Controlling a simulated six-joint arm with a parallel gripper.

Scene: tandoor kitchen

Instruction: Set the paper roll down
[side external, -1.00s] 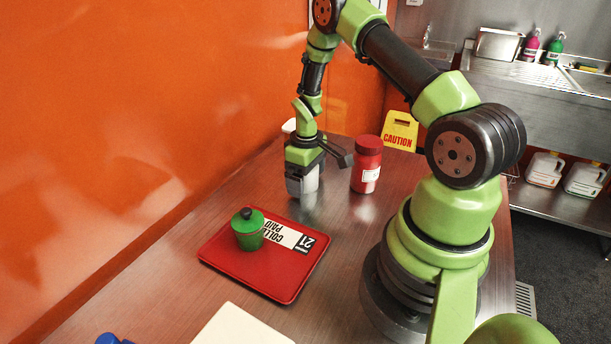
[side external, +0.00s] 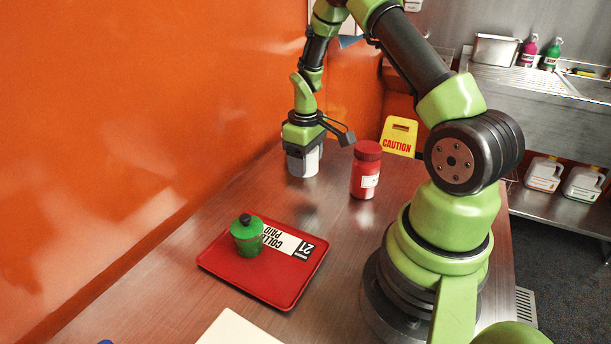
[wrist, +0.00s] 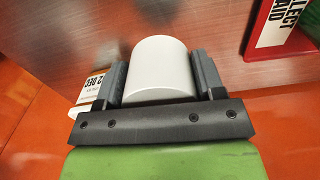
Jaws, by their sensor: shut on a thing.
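The white paper roll (side external: 304,167) is between the jaws of my gripper (side external: 303,155), near the far end of the steel table by the orange wall. In the wrist view the roll (wrist: 161,70) stands out as a plain white cylinder, with a grey finger on either side of it. My gripper (wrist: 162,82) is shut on it. The roll looks upright and close to the table top. I cannot tell whether its base touches the table, as its lower edge blends with the reflection.
A red jar (side external: 367,172) stands right of my gripper. A red tray (side external: 285,295) nearer the camera holds a green pot (side external: 246,238) and a collect-paid card (side external: 288,241). A white labelled item (wrist: 92,92) is close behind my gripper in the wrist view. A yellow caution sign (side external: 399,135) is beyond.

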